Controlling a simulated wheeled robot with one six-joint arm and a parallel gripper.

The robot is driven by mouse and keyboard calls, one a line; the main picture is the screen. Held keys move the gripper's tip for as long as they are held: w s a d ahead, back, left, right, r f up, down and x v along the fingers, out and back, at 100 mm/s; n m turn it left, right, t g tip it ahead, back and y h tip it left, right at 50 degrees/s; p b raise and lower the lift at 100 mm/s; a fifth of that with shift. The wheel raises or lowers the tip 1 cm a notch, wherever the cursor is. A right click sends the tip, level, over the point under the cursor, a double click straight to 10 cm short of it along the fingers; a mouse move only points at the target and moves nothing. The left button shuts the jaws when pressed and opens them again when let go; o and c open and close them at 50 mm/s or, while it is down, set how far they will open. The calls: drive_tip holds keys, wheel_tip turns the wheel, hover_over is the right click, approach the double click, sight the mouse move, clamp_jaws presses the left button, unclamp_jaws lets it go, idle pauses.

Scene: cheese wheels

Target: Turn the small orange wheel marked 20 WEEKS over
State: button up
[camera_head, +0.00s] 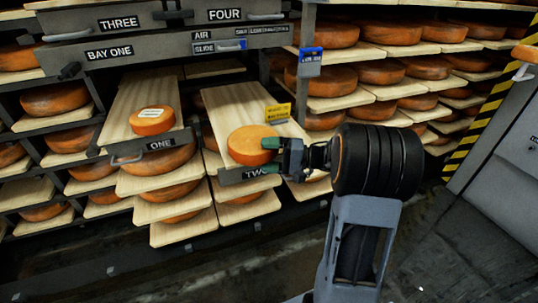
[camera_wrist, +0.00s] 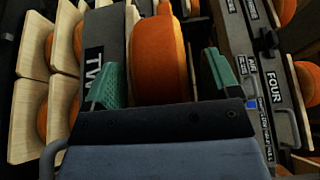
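A small orange wheel (camera_head: 248,146) lies flat on the pulled-out board marked TWO (camera_head: 235,101). No writing on it can be read. Another small orange wheel (camera_head: 152,121) with a white label on top lies on the board marked ONE (camera_head: 133,91); its label is too small to read. My gripper (camera_head: 271,156) is at the right side of the wheel on board TWO, its green fingers one above the other. In the wrist view my gripper (camera_wrist: 162,65) is open, with the orange wheel (camera_wrist: 160,60) between or just beyond its fingers. I cannot tell whether they touch it.
A yellow card (camera_head: 277,112) stands at the back right of board TWO. Racks of larger wheels (camera_head: 330,79) fill the back and right. A grey panel marked BAY ONE (camera_head: 110,53) hangs above the boards. Open floor (camera_head: 450,240) lies at the lower right.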

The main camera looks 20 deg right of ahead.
drive_tip(key=shift+o, duration=0.4)
drive_tip(key=shift+f, duration=0.15)
drive_tip(key=shift+s+d, duration=0.2)
drive_tip(key=shift+d, duration=0.25)
drive_tip(key=p+v, duration=0.3)
drive_tip(key=v, duration=1)
drive_tip(key=w+a+r+n+t+h+p, duration=0.1)
drive_tip(key=w+a+r+t+h+p, duration=0.1)
drive_tip(key=w+r+t+h+p, duration=0.4)
drive_tip(key=w+a+r+t+h+p, duration=0.15)
drive_tip(key=w+r+h+p, duration=0.4)
drive_tip(key=r+h, duration=0.55)
drive_tip(key=s+a+r+n+g+p, duration=0.1)
drive_tip(key=s+a+g+p, duration=0.2)
drive_tip(key=s, duration=0.4)
drive_tip(key=s+a+r+n+g+p, duration=0.2)
drive_tip(key=s+a+g+p, duration=0.2)
drive_tip(key=s+a, duration=0.2)
drive_tip(key=s+a+r+n+g+y+p, duration=0.1)
drive_tip(key=s+a+g+p, duration=0.3)
drive_tip(key=s, duration=0.5)
drive_tip(key=shift+s+a+r+g, duration=0.2)
drive_tip(key=shift+s+r+g, duration=0.1)
drive_tip(key=shift+g, duration=0.05)
